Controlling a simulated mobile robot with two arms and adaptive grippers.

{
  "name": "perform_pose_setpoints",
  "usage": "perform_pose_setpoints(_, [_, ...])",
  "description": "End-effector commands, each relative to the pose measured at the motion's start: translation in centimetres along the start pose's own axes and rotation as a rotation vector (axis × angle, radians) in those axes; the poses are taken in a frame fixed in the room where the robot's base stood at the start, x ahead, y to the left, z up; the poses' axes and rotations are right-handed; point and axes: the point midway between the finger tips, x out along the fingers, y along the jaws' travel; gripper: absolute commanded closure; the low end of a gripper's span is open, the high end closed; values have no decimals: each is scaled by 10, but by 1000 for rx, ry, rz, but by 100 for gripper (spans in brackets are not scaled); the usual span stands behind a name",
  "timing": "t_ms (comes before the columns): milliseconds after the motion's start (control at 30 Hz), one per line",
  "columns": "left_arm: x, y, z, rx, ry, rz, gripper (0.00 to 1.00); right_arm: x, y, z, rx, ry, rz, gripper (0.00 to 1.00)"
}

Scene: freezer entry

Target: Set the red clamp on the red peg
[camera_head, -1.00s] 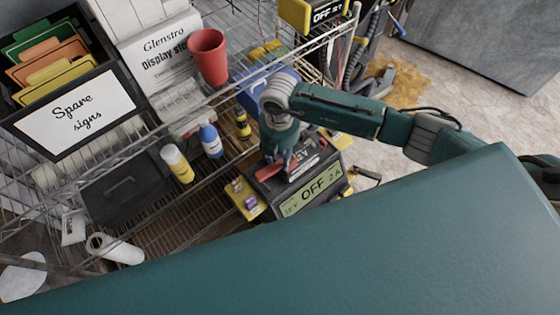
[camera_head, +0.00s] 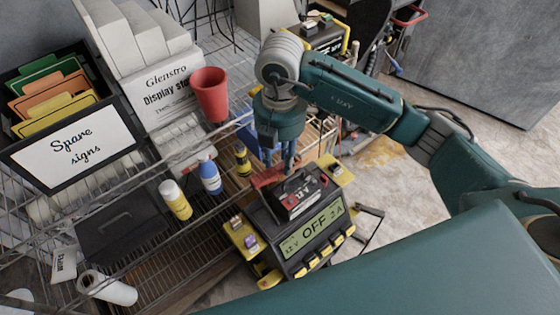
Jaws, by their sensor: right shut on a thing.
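My right gripper (camera_head: 279,160) points down above the back left of a black 12 V battery (camera_head: 298,196). It is shut on the red clamp (camera_head: 267,177), whose red handle sticks out to the left of the fingers. The clamp looks to be at or just above the battery's back edge; I cannot tell if it touches. I cannot make out the red peg. My left gripper is not in view.
Yellow side ledges (camera_head: 243,238) flank the charger, the left one holding small items. A wire rack at left holds a red cup (camera_head: 210,95), a blue bottle (camera_head: 210,176), a yellow bottle (camera_head: 175,199), a black case (camera_head: 122,226) and a spare signs box (camera_head: 75,142).

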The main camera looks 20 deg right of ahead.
Motion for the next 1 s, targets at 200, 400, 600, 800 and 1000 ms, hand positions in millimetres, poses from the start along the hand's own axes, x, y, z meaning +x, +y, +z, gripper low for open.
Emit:
perform_pose_setpoints(200, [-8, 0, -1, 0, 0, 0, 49, -11, 0, 0, 0, 0, 1, 100])
perform_pose_setpoints(400, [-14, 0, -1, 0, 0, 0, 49, -19, 0, 0, 0, 0, 1, 100])
perform_pose_setpoints(600, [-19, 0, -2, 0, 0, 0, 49, -27, 0, 0, 0, 0, 2, 100])
perform_pose_setpoints(800, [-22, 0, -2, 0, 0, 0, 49, -31, 0, 0, 0, 0, 2, 100])
perform_pose_setpoints(1000, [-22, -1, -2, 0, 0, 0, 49, -31, 0, 0, 0, 0, 1, 100])
